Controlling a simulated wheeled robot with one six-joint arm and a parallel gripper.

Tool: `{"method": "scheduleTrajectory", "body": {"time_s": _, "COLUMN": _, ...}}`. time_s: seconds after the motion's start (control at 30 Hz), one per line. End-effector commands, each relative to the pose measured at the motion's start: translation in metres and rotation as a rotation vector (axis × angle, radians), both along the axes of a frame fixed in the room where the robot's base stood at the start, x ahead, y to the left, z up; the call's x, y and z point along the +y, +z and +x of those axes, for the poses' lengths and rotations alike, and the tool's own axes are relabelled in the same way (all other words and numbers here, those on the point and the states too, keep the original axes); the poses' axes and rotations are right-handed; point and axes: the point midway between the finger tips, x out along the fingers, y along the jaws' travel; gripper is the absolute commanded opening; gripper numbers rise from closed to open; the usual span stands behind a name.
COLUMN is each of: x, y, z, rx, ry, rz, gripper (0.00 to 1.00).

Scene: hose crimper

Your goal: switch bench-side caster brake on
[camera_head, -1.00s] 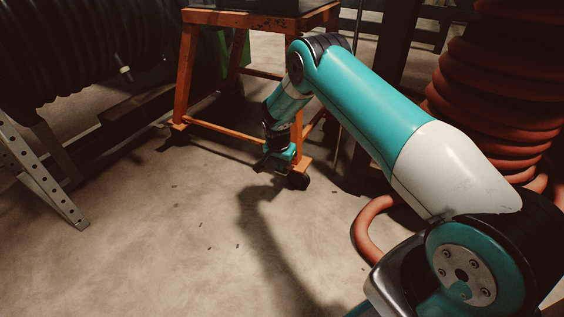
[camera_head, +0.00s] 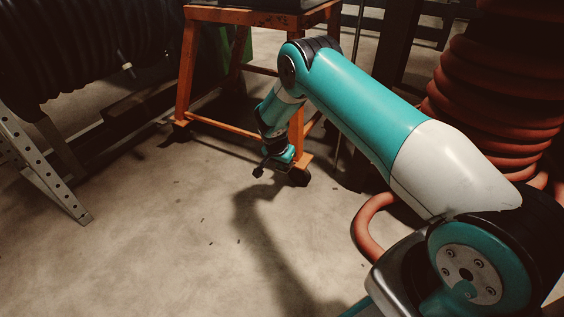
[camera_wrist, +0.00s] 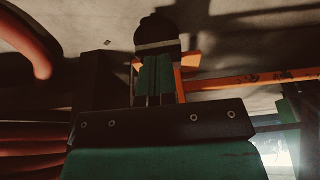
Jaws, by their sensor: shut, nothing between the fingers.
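The orange bench stand (camera_head: 236,131) has a small black caster (camera_head: 299,177) under its near right leg, in the head view. My gripper (camera_head: 259,170) is low beside that leg, just left of the caster, with its dark tip clear of the wheel in the picture. It is shut and empty. In the wrist view the green fingers (camera_wrist: 155,78) lie together, and a dark rounded shape with a pale band sits at their far end. I cannot tell there whether that shape is the fingertips or the wheel. The brake lever cannot be made out.
Another dark caster (camera_head: 181,131) is under the stand's left leg. A thick red hose (camera_head: 368,222) curls on the floor to the right, below a coiled stack (camera_head: 490,120). A perforated metal leg (camera_head: 45,170) stands at left. The middle floor is clear.

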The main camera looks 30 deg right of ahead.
Motion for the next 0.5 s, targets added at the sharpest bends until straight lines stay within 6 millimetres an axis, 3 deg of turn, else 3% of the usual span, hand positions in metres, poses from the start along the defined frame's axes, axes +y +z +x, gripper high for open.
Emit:
{"method": "scheduleTrajectory", "body": {"time_s": 0.27, "x": 0.007, "y": -0.011, "z": -0.003, "rx": -0.077, "ry": 0.003, "rz": -0.123, "gripper": 0.00}}
{"method": "scheduleTrajectory", "body": {"time_s": 0.5, "x": 0.011, "y": -0.022, "z": -0.004, "rx": -0.076, "ry": 0.002, "rz": -0.115, "gripper": 0.00}}
